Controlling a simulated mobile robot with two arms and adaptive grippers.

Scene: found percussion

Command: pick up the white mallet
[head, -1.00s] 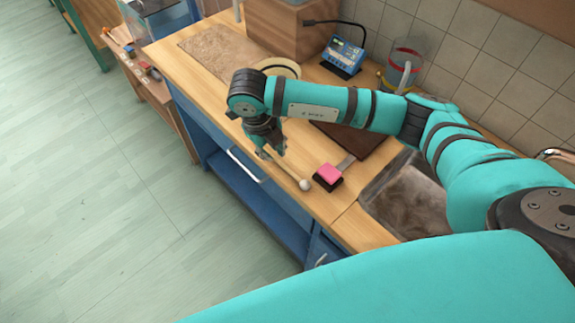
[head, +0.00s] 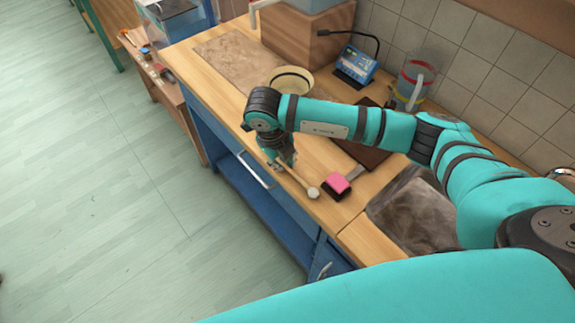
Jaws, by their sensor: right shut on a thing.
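The white mallet (head: 313,192) has a pale round head and a thin light wooden handle. It is at the front edge of the wooden counter (head: 330,215), with its head toward the lower right. My right gripper (head: 281,165) points down and is shut on the mallet's handle near its far end. I cannot tell whether the mallet is clear of the counter or touching it. The fingertips are small and partly hidden by the gripper body. My left gripper is out of view.
A pink-topped dark block (head: 338,184) sits just right of the mallet head. A cream bowl (head: 292,80) and a blue device (head: 356,64) stand behind my right arm. A clear jug (head: 411,80) is near the tiled wall. A sink (head: 412,213) lies at right.

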